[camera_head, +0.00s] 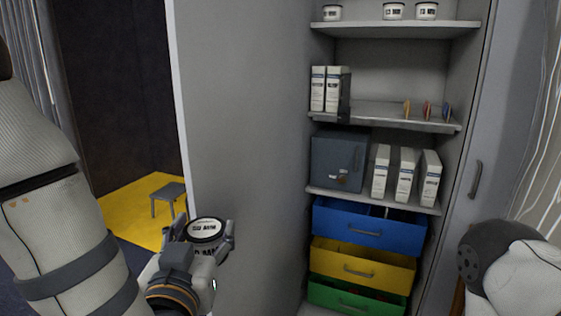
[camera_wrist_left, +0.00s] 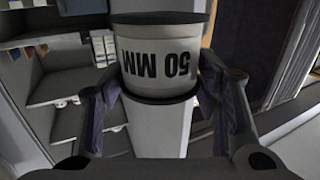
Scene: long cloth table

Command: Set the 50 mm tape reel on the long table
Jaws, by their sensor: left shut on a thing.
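The 50 mm tape reel (camera_head: 205,228) is a white cylinder with dark rims and black "50 MM" lettering. My left gripper (camera_head: 204,243) is shut on it, at the lower left of the head view. In the left wrist view the reel (camera_wrist_left: 160,58) sits between the two fingers of the left gripper (camera_wrist_left: 160,105), its lettering upside down. It is held up in the air, clear of any surface. My right arm shows at the right edge of the head view, but its gripper does not. The long table is not in either view.
An open cabinet (camera_head: 395,115) holds white tubs (camera_head: 394,11), binders (camera_head: 331,89), a dark box (camera_head: 338,160) and blue, yellow and green drawers, partly pulled out. A grey side panel (camera_head: 240,120) stands beside the reel. A stool (camera_head: 168,191) stands on yellow flooring (camera_head: 130,205) behind.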

